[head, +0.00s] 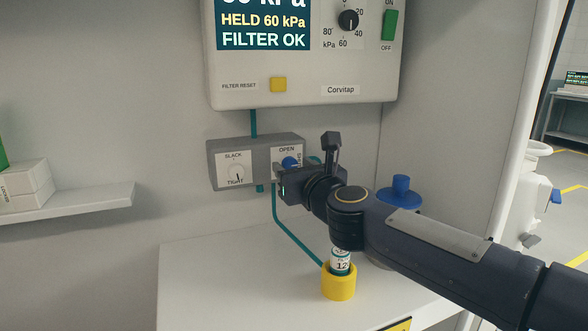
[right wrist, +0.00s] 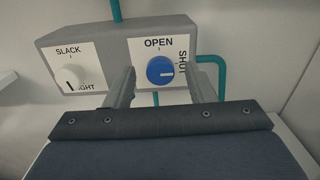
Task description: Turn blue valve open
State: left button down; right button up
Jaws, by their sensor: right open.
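The blue valve knob (right wrist: 160,70) sits on a white plate of the grey valve box (head: 228,145), with "OPEN" printed above it and "SHUT" at its right. Its white pointer mark points right, towards "SHUT". It also shows in the head view (head: 289,162), partly hidden by my right gripper (head: 281,178). In the right wrist view my right gripper (right wrist: 162,78) is open, one finger on each side of the knob. Gaps show between fingers and knob; I cannot tell how far the tips reach. My left gripper is not in view.
A white slack/tight dial (right wrist: 72,78) is left of the blue knob. Teal tubes (head: 285,228) run from the box. A control unit (head: 310,93) hangs above. A yellow holder (head: 339,285) with a vial and a blue-topped object (head: 400,190) stand below.

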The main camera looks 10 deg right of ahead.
jog(key=shift+w, duration=0.3)
jog(key=c, duration=1)
jog(key=shift+o, duration=0.2)
